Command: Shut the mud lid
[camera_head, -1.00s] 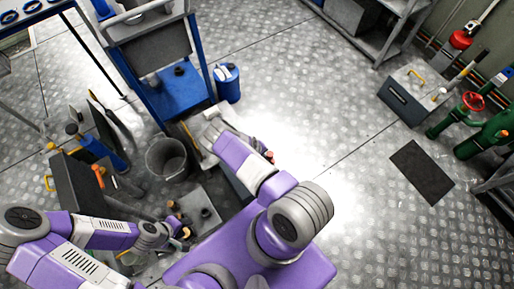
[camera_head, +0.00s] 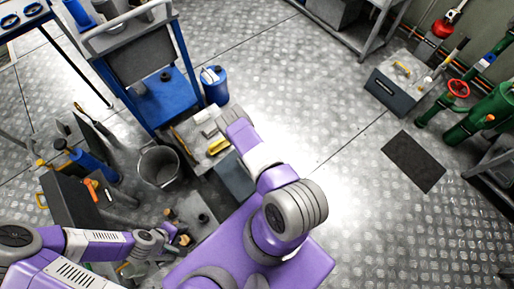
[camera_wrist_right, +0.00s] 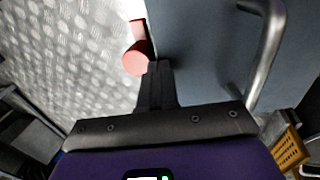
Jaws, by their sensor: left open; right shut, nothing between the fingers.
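I cannot tell for certain which part is the mud lid. In the right wrist view, a flat grey-blue panel (camera_wrist_right: 200,50) with a curved metal handle (camera_wrist_right: 268,50) fills the upper right. My right gripper (camera_wrist_right: 158,68) is shut and empty in front of the panel's left edge, left of the handle. A red cylindrical knob (camera_wrist_right: 136,60) is just left of its fingertips. In the head view, a dark grey box (camera_head: 234,176) stands beside my right arm, whose gripper is hidden there. My left gripper (camera_head: 178,239) is open low on the left, near small dark fittings.
A grey bucket (camera_head: 160,166) stands left of the dark box. A blue cart (camera_head: 165,100) and a blue canister (camera_head: 215,86) are behind. A toolbox (camera_head: 394,90) and green valve pipework (camera_head: 480,112) stand at the right. The floor between is open, with a dark mat (camera_head: 413,161).

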